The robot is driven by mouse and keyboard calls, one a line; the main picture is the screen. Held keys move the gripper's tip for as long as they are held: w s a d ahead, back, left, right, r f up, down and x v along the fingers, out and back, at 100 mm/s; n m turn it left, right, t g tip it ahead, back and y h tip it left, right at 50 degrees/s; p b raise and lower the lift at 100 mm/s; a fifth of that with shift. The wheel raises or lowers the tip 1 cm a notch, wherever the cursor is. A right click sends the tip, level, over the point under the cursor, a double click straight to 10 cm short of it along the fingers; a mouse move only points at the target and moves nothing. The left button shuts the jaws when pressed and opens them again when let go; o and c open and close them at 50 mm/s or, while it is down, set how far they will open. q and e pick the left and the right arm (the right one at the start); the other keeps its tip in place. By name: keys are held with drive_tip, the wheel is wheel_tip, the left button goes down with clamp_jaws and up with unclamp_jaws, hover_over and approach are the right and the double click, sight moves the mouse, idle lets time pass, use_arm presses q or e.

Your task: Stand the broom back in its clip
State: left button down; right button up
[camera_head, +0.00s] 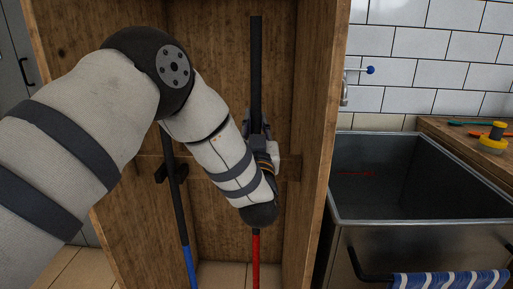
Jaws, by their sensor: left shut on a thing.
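The broom (256,60) shows as a long upright handle, black above and red below, inside the wooden cabinet. Its lower end is out of view. My left gripper (258,125) is shut on the black part of the handle, with my forearm in front of it. A second upright handle (183,215), black above and blue below, stands to the left at a black clip (170,171) on the back rail. The clip for the broom is hidden behind my left arm and gripper, so I cannot tell whether the handle touches it. My right gripper is not in view.
The tall open wooden cabinet (320,110) has side walls close on both sides of my arm. A wooden rail (290,168) crosses its back. To the right are a metal sink (430,224), a striped towel (450,280) and a wooden counter with a yellow object (493,140).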

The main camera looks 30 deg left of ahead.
use_arm(q)
wheel_tip(320, 180, down, 6)
drive_tip(key=shift+r+b, duration=0.2)
drive_tip(key=shift+b, duration=0.15)
drive_tip(key=shift+f, duration=0.15)
drive_tip(key=c, duration=1.8)
unclamp_jaws()
drive_tip(key=shift+f, duration=0.1)
drive_tip(key=shift+c, duration=0.2)
drive_tip(key=o, duration=0.4)
drive_tip(key=shift+c, duration=0.2)
